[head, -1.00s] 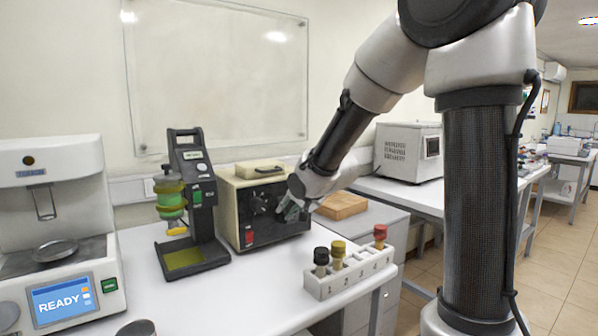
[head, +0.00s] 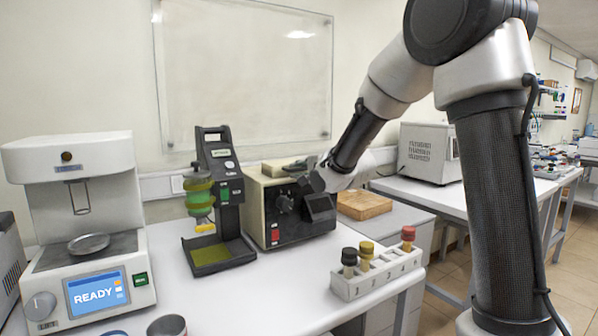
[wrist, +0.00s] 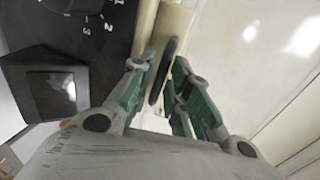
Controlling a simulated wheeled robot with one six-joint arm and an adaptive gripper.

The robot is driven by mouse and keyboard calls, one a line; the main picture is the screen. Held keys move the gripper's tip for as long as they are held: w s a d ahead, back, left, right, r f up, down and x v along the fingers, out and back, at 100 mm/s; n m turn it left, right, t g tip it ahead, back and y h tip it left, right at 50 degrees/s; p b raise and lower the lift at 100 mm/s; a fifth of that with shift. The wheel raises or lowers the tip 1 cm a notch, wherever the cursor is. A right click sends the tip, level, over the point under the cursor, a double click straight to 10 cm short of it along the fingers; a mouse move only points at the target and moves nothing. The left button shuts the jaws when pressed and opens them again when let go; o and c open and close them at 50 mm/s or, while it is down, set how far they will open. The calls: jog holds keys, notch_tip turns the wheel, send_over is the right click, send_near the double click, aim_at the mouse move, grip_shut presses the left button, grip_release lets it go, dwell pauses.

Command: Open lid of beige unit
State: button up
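The beige unit (head: 255,202) stands on the white table with a black front panel, a knob and a red switch. Its beige lid (head: 281,167) lies closed on top. My gripper (head: 308,164) is at the top right of the unit, partly hidden by my own wrist in the head view. In the wrist view my gripper (wrist: 164,62) is open, its green-padded fingers on either side of a black handle (wrist: 160,80) on the beige lid (wrist: 175,20). Small gaps show beside the handle; I cannot tell whether a finger touches it.
A black stand with green and yellow parts (head: 211,190) is close left of the unit. A white rack (head: 376,283) with capped vials stands in front. A white READY machine (head: 80,220) is at left. A wooden box (head: 363,205) is at right.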

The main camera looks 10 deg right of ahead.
jog(key=shift+w+a+f, duration=0.1)
jog(key=shift+w+a, duration=0.1)
jog(key=shift+w, duration=0.4)
grip_shut()
